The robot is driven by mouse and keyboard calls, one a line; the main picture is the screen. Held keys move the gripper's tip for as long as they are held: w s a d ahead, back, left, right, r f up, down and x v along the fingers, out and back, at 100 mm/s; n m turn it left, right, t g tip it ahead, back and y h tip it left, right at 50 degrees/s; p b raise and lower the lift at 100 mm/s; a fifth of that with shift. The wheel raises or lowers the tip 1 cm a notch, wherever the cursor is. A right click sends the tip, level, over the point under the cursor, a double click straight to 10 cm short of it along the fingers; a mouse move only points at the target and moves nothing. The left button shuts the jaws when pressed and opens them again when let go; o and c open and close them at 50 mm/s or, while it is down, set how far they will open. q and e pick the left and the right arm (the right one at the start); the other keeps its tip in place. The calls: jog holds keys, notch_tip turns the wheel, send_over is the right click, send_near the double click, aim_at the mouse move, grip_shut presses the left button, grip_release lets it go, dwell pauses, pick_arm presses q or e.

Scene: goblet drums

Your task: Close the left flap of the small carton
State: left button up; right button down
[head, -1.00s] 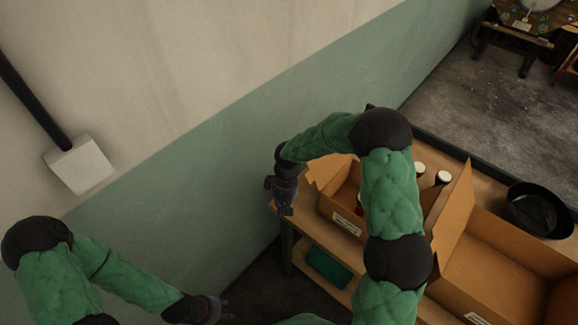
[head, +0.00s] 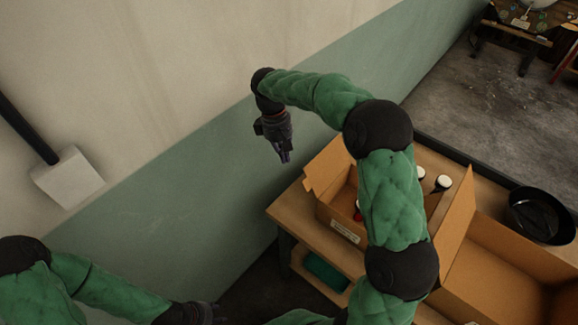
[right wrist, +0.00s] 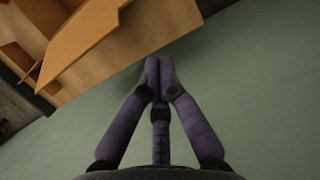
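The small carton (head: 324,213) stands on the table, partly hidden behind my right arm. Its left flap (head: 322,168) stands up and leans outward, open. My right gripper (head: 284,157) hangs in the air to the left of this flap, apart from it. In the right wrist view its fingers (right wrist: 160,66) meet at the tips with nothing between them. A tan cardboard panel (right wrist: 105,38), which looks like the flap, lies beyond the fingertips at upper left. My left gripper (head: 216,318) is at the bottom edge, cut off and dark.
White-capped bottles (head: 443,183) stand behind my right arm. A large open carton (head: 500,260) is at the right, with a black pan (head: 540,215) behind it. The wooden table (head: 288,215) ends near the green wall (head: 190,190) at left. A green item (head: 325,271) lies on the lower shelf.

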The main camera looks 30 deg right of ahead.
jog(key=a+b+x, duration=0.1)
jog(key=b+x, duration=0.2)
jog(key=x, duration=0.6)
jog(key=shift+s+d+r, duration=0.4)
jog(key=shift+s+d, duration=0.15)
jog(key=shift+s, duration=0.25)
jog(key=shift+s+d+r, duration=0.45)
jog(key=shift+s+d, duration=0.1)
jog(key=shift+s, duration=0.2)
jog(key=shift+s+d+r+b, duration=0.1)
jog(key=shift+s+r+b, duration=0.05)
jog(key=shift+b, duration=0.15)
